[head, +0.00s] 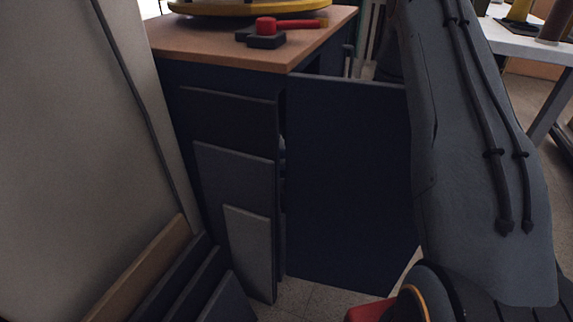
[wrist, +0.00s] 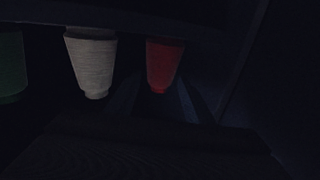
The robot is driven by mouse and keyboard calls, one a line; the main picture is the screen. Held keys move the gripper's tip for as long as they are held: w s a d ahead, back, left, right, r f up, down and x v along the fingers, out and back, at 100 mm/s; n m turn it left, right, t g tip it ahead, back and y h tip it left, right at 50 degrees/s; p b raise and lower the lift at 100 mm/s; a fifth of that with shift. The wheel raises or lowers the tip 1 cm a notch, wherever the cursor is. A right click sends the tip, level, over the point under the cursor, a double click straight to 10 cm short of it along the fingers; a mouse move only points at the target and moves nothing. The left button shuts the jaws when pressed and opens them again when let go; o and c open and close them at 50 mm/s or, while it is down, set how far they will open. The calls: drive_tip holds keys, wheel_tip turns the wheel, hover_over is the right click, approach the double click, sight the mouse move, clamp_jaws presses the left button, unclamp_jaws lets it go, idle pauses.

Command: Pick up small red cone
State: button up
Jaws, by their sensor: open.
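A small red cone (wrist: 164,64) shows in the wrist view, right of the middle near the top, with its narrow end pointing down in the picture. A dark, faint shape that looks like my gripper (wrist: 158,100) lies just below it in the picture, with dim bluish finger-like strips to either side. My gripper is open and nothing shows held in it. Whether a finger touches the cone is too dark to tell. In the head view my arm hangs at the right, and neither gripper nor red cone can be made out there.
A white cone (wrist: 92,64) and a green cone (wrist: 11,66) stand left of the red one. A dark blue cabinet with an open door (head: 350,180) has a wooden top (head: 200,42). Panels (head: 250,250) lean against it. A white table (head: 520,42) is at the right.

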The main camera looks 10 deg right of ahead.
drive_tip(key=shift+w+a+b, duration=0.2)
drive_tip(key=shift+a, duration=0.7)
drive_tip(key=shift+w+a+b, duration=0.15)
drive_tip(key=shift+a+b, duration=0.05)
drive_tip(key=shift+a, duration=0.7)
drive_tip(key=c, duration=0.8)
